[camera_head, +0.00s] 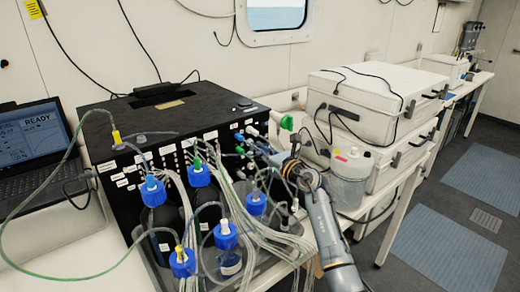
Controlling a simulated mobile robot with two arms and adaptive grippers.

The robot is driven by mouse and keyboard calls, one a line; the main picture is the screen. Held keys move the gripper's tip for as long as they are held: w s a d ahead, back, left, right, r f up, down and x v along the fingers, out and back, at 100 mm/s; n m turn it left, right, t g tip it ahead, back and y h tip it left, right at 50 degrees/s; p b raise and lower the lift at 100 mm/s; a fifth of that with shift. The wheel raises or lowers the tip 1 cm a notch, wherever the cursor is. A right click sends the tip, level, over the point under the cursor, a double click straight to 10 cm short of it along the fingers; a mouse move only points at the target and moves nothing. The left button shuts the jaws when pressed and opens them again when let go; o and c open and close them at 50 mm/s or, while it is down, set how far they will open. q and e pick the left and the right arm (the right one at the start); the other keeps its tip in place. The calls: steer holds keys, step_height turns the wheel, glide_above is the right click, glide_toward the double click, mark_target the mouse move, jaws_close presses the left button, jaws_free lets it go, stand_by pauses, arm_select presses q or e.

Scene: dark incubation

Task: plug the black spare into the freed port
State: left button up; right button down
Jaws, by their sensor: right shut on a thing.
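My right gripper (272,156) is at the right part of the front panel of the black box (216,138), among the plugs and tubes. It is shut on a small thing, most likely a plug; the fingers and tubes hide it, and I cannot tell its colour. I cannot tell whether it touches a port. I cannot make out the black spare or an empty port for certain. My left gripper is not in view.
Several blue-capped bottles (198,173) with looping tubes crowd the space before the box. A clear jug (350,172) stands close beside my right arm. White cases (372,100) are stacked behind it. A laptop (35,140) sits at left.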

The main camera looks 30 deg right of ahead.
steer(key=shift+w, duration=0.55)
stand_by(0.4)
steer(key=c, duration=1.3)
jaws_free()
steer(key=s, duration=1.2)
steer(key=shift+d, duration=0.45)
